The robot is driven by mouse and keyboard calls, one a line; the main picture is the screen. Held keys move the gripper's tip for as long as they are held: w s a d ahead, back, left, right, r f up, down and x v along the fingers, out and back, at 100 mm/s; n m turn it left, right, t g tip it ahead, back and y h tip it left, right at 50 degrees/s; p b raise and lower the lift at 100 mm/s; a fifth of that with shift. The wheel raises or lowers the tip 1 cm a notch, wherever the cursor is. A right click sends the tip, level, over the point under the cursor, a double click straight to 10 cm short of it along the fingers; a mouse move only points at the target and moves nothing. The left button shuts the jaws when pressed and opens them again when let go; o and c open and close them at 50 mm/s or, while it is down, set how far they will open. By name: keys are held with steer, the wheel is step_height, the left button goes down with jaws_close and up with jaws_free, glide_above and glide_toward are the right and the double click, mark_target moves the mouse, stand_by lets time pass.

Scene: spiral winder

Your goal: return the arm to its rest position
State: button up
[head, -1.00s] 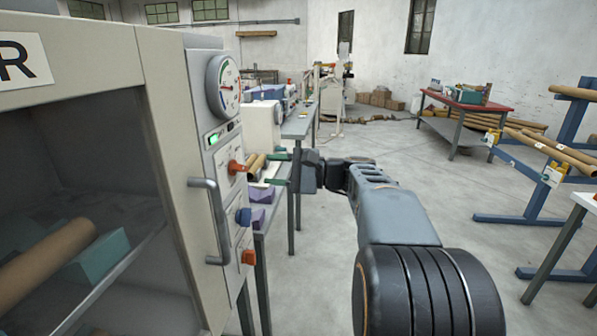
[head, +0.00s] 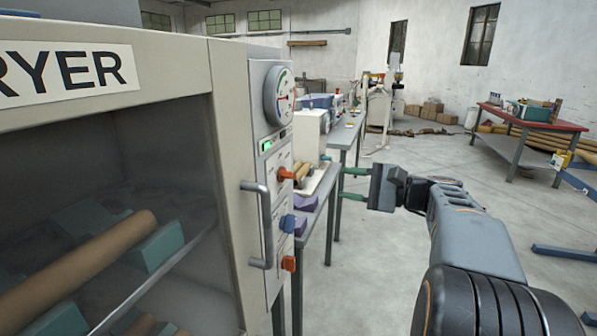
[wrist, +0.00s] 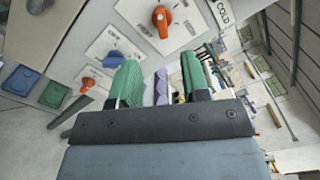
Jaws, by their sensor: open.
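My gripper (head: 350,185) is open and empty, with two green fingers apart. In the head view it hangs in the air to the right of the dryer (head: 230,120), pointing left toward the dryer's control panel side. The arm reaches up from the lower right. In the wrist view the green fingers (wrist: 160,85) show nothing between them except background. An orange knob (wrist: 163,20) on the panel shows beyond them, along with a lower orange knob (wrist: 87,84).
The dryer's door handle (head: 258,225) sticks out left of my gripper. A long bench (head: 345,135) with purple blocks and tubes runs behind. A red-topped table (head: 530,120) stands at the far right.

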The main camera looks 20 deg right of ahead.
steer(key=s+a+f+n+g+h+p, duration=0.1)
steer(key=s+f+g+h+p, duration=0.2)
steer(key=f, duration=0.4)
steer(key=s+a+f+n+g+h, duration=0.1)
steer(key=s+f+g+h, duration=0.1)
steer(key=f+h, duration=0.4)
steer(key=s+a+r+n+g+h+p, duration=0.2)
steer(key=s+a+n+h+p, duration=0.3)
steer(key=s+a+n+p, duration=0.3)
steer(key=s+r+n+p, duration=0.1)
steer(key=n+p, duration=0.1)
steer(key=n, duration=0.1)
steer(key=shift+a+h, duration=0.3)
